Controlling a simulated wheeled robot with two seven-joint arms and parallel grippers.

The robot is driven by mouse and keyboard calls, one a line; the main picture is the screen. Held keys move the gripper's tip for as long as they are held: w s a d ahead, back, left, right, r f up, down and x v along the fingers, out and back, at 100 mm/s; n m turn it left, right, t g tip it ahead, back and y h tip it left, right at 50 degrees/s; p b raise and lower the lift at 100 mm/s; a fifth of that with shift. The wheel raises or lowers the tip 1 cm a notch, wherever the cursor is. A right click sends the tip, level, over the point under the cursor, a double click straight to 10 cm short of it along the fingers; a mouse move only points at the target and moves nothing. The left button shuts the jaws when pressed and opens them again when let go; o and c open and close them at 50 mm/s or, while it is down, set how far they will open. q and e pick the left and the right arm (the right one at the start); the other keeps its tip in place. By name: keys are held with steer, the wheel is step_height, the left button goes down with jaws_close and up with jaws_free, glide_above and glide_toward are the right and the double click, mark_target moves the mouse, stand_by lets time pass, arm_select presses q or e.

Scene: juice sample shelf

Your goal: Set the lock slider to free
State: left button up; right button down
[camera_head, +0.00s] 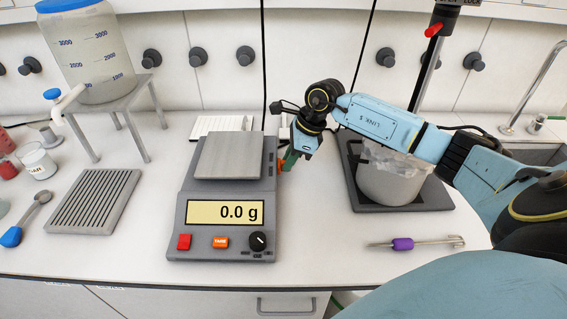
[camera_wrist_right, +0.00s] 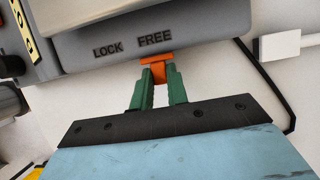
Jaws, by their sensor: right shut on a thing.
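The balance (camera_head: 228,200) stands in the middle of the counter, its display reading 0.0 g. Its orange lock slider (camera_wrist_right: 158,71) shows in the right wrist view on the balance's side, below the printed word FREE and to the right of the word LOCK. My right gripper (camera_wrist_right: 158,82) has its two green fingers shut on the slider, one on each side. In the head view my right gripper (camera_head: 289,160) is at the right side of the balance, and the slider is mostly hidden there. My left gripper is not in view.
A slotted grey rack (camera_head: 93,203) lies left of the balance, near a spoon (camera_head: 25,220) and a jar (camera_head: 37,162). A large water container (camera_head: 90,55) stands on a metal stand behind. A bucket (camera_head: 390,183) and a purple-handled tool (camera_head: 403,244) are at the right.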

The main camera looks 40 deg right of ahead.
steer(key=c, duration=1.4)
jaws_free()
steer(key=shift+w+d, duration=0.15)
steer(key=shift+o, duration=0.2)
steer(key=shift+r, duration=0.1)
steer(key=v, duration=1.3)
steer(key=shift+r, duration=0.15)
